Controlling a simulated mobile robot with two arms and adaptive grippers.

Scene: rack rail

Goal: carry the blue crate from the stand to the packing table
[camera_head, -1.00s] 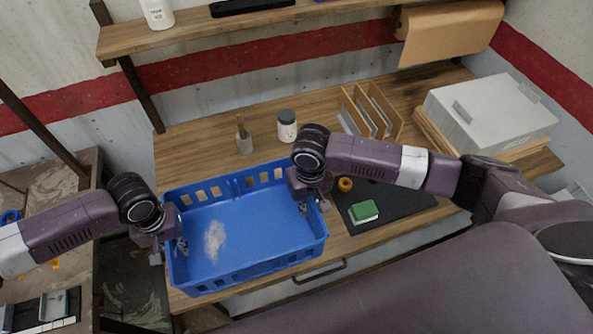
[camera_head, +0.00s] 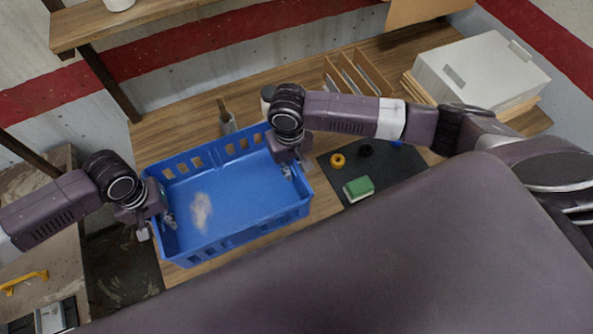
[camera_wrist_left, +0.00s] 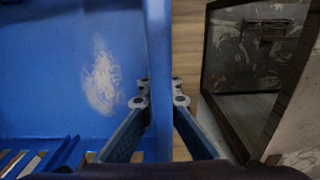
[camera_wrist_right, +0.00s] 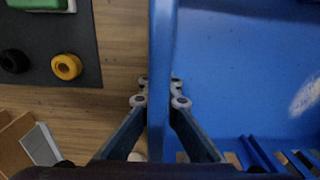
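The blue crate (camera_head: 235,240) is an open box with slotted walls and a pale smudge on its floor. In the head view it is over the left part of the wooden table (camera_head: 325,207), level-looking; I cannot tell if it touches the top. My left gripper (camera_head: 160,215) is shut on its left wall; the wall (camera_wrist_left: 158,40) runs between the fingertips in the left wrist view. My right gripper (camera_head: 292,165) is shut on its right wall, and the wall (camera_wrist_right: 162,40) shows between the fingertips in the right wrist view.
A cup with a brush (camera_head: 227,122) and a partly hidden jar (camera_head: 267,98) stand close behind the crate. A white box (camera_head: 482,75) and file rack (camera_head: 355,78) stand farther back.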

